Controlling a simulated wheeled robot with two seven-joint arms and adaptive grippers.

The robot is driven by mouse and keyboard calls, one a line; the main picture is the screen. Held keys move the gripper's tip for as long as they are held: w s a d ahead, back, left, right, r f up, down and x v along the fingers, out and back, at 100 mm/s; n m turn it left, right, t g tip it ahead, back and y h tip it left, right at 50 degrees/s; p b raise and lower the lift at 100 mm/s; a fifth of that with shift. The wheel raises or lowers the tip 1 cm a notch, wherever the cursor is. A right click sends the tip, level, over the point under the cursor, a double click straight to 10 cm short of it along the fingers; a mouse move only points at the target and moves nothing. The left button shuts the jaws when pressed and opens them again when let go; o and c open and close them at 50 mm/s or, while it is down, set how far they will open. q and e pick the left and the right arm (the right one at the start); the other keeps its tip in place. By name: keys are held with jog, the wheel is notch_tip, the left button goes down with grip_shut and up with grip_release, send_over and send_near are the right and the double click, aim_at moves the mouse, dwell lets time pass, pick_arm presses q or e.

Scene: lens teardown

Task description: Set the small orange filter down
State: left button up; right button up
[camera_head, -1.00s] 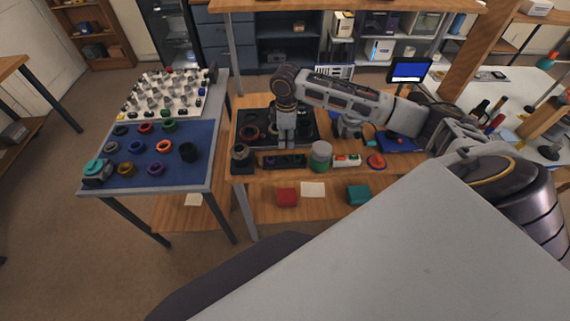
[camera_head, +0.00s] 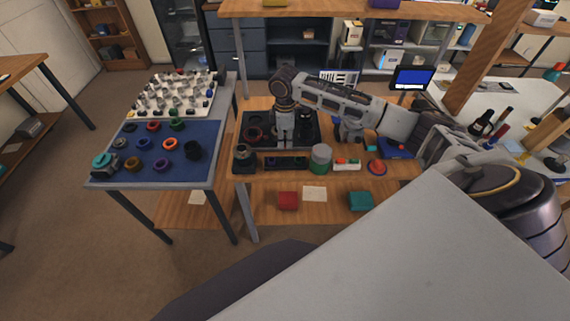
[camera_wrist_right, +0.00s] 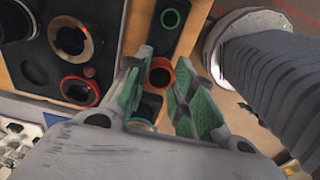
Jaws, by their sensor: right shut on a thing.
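My right gripper (camera_head: 284,142) is low over the bench, above the small black slotted rack (camera_head: 301,162). In the right wrist view, its green-padded fingers (camera_wrist_right: 163,80) are closed around the small orange filter (camera_wrist_right: 153,65), a ring with an orange-red rim and a dark centre. The rack (camera_wrist_right: 157,37) lies beneath it and holds a green-rimmed ring (camera_wrist_right: 170,18) in one slot. I cannot tell whether the filter touches the rack. The gripper hides the filter in the head view. My left gripper is out of view.
A black tray (camera_head: 262,122) with ring parts lies behind the rack. A green jar with a grey lid (camera_head: 320,158) stands right of the rack, and a dark cylindrical part (camera_head: 244,158) stands left.

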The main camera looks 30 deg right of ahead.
send_over(285, 163)
jog(key=shift+f, duration=3.15)
jog(key=shift+f, duration=1.85)
jog(key=shift+f, duration=0.1)
jog(key=o, duration=0.7)
jog(key=shift+o, duration=0.2)
notch_tip(285, 163, up, 12)
jog(key=shift+r, duration=0.15)
